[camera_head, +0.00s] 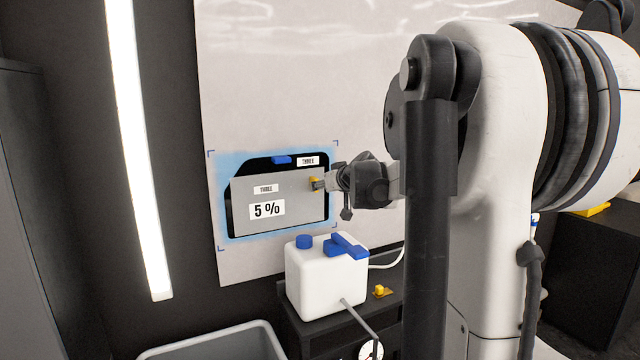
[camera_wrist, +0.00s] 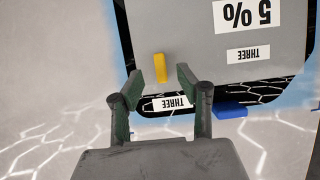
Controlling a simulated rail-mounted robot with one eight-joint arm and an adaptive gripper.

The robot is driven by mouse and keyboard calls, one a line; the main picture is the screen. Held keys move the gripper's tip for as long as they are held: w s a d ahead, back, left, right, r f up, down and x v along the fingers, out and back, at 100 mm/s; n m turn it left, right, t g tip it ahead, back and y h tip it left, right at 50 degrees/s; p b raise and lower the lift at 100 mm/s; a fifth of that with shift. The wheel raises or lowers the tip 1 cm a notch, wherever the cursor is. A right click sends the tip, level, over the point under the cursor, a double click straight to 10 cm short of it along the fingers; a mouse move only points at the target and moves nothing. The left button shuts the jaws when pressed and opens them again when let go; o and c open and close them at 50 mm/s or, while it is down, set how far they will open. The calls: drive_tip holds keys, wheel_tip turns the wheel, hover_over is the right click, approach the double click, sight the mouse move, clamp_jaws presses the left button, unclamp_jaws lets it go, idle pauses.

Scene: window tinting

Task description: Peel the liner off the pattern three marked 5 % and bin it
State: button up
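The pattern three (camera_head: 278,203) is a grey sheet with labels "THREE" and "5 %", over a dark window shape on the pale wall panel. In the wrist view the pattern (camera_wrist: 185,35) appears upside down. A yellow tab (camera_wrist: 160,68) stands at its edge; it also shows in the head view (camera_head: 313,180). My gripper (camera_wrist: 161,77) is open, with its fingertips on either side of the tab and gaps visible on both sides. In the head view my gripper (camera_head: 325,184) is at the pattern's upper right. A grey bin (camera_head: 215,345) stands at the lower left, its inside mostly cut off.
A white jug (camera_head: 325,280) with a blue cap and blue trigger stands on a dark cabinet below the pattern. A small yellow item (camera_head: 382,291) lies beside it. A blue tab (camera_head: 281,160) and a second "THREE" label (camera_head: 307,161) sit above the sheet.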

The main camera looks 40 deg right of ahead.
drive_tip(key=shift+x, duration=2.5)
clamp_jaws()
